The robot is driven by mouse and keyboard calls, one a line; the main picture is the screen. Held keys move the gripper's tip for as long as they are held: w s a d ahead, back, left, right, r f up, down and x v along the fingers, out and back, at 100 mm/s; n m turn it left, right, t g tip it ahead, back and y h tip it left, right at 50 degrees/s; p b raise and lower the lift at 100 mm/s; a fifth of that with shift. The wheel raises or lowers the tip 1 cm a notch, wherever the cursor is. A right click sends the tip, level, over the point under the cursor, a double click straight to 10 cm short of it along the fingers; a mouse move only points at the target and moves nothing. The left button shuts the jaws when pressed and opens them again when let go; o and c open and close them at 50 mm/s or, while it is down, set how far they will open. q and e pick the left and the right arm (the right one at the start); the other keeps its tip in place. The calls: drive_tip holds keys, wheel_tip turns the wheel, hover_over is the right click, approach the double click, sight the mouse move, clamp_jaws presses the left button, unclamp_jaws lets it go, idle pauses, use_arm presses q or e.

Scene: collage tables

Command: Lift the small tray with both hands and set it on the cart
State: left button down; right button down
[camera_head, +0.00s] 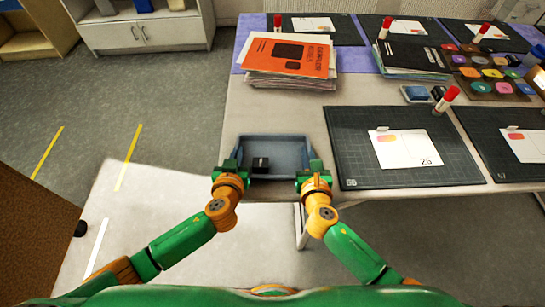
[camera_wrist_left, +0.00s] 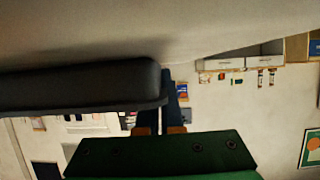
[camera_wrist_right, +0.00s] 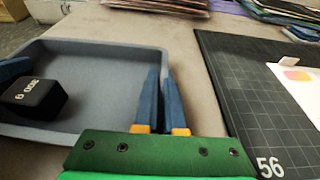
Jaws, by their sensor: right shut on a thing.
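The small grey-blue tray (camera_head: 283,142) sits at the near left edge of the table, with a small black block (camera_head: 260,165) inside. My right gripper (camera_head: 312,175) is shut on the tray's right wall; the right wrist view shows its blue fingers (camera_wrist_right: 162,100) astride that wall. My left gripper (camera_head: 232,168) is at the tray's left wall. In the left wrist view a dark edge partly covers its fingers (camera_wrist_left: 168,105), so their closure is unclear. A brown panel (camera_head: 35,230) with a black round part is at the far left; I cannot tell whether it is the cart.
A dark cutting mat (camera_head: 360,130) with a card lies close right of the tray. Papers under an orange booklet (camera_head: 290,55) lie behind it. Glue sticks, ink pads and more mats fill the table's far right. Shelves (camera_head: 145,30) stand at the back left beyond open floor.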

use_arm(q)
drive_tip(key=shift+a, duration=0.1)
